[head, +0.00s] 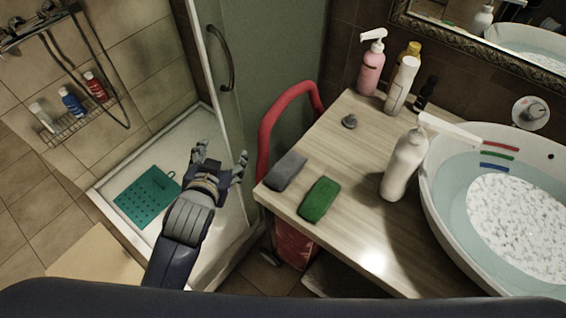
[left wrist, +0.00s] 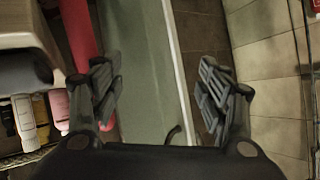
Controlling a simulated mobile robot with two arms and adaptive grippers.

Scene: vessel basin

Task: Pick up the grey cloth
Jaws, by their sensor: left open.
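The grey cloth (head: 286,171) lies as a small folded block at the left edge of the wooden counter, beside a green sponge (head: 319,199). My left gripper (head: 221,162) is open and empty, to the left of the counter and apart from the cloth. In the left wrist view its two fingers (left wrist: 160,85) stand wide apart with nothing between them. I cannot clearly make out the cloth in that view. My right gripper is not in view.
A red curved handle (head: 268,125) rises between my left gripper and the counter (head: 335,150). A white pump bottle (head: 404,165) stands beside the water-filled basin (head: 440,200). A shower tray with a teal mat (head: 147,196) lies at left, by a glass door (head: 265,80).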

